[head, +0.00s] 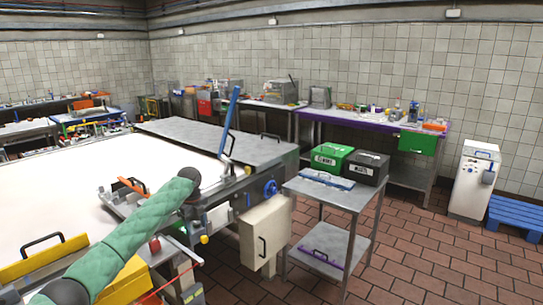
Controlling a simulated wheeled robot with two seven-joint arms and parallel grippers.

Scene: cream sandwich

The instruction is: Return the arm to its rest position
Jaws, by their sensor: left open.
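My left arm comes in from the lower left in a green padded sleeve and reaches over the near edge of the large white-topped table (60,190). My left gripper (190,181) is at the dark end of this arm, close to the table's right corner. It is open, and I see nothing held in it. Its fingers are small and hard to make out against the metal parts behind. My right arm and right gripper are not in view.
A grey two-shelf cart (335,194) stands right of the table, with a green box (328,160) and a dark box (366,167) on top. A blue lever (230,120) rises behind my arm. A cream box (265,234) hangs at the table end. The brick floor (430,265) at right is clear.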

